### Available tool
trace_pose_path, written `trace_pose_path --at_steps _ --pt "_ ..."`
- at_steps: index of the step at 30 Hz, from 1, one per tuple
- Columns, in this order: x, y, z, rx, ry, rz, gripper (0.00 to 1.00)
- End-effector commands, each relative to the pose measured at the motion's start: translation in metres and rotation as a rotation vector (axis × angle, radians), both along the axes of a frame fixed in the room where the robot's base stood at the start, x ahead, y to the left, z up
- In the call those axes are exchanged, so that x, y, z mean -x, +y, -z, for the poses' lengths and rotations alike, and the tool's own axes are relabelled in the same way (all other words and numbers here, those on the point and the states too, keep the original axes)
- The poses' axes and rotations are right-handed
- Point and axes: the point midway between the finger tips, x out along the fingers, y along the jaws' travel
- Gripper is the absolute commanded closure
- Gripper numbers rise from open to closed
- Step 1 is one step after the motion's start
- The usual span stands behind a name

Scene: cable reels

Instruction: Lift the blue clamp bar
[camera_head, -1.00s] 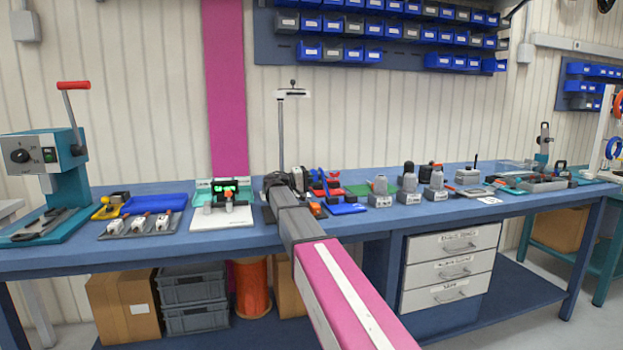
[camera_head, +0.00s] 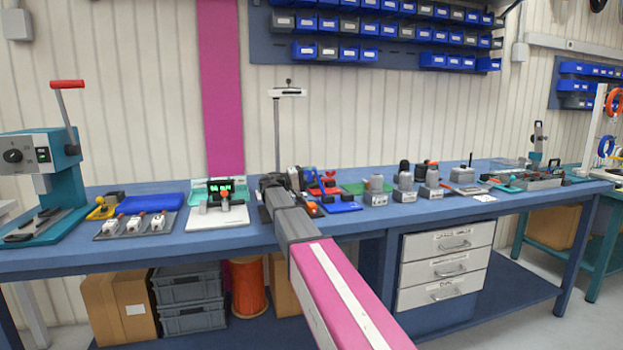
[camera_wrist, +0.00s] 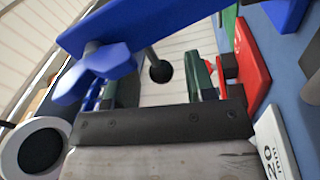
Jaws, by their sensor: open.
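The blue clamp bar (camera_wrist: 165,28) crosses the top of the wrist view at a slant, close to the camera. A blue star-shaped knob (camera_wrist: 97,66) shows under its left part. In the wrist view my gripper (camera_wrist: 163,82) has its dark green fingers spread apart, with the bar across the view beyond them. No object shows clamped between the fingers. In the head view my gripper (camera_head: 291,181) is low over the bench, beside blue and red parts. My arm hides part of this spot, and contact with the bar cannot be told.
A red part (camera_wrist: 252,65) stands close to the right finger, near a white label plate (camera_wrist: 277,143). A round white-rimmed part (camera_wrist: 38,150) is at left. In the head view, a white fixture (camera_head: 218,213) stands left of my gripper and grey blocks (camera_head: 376,199) right.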

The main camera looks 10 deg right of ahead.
Motion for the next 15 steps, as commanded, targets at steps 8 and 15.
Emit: trace_pose_path --at_steps 8,15 --pt "-0.001 0.000 -0.031 0.002 -0.003 -0.001 0.50" --pt "0.015 0.035 -0.065 0.006 -0.007 -0.007 0.19"
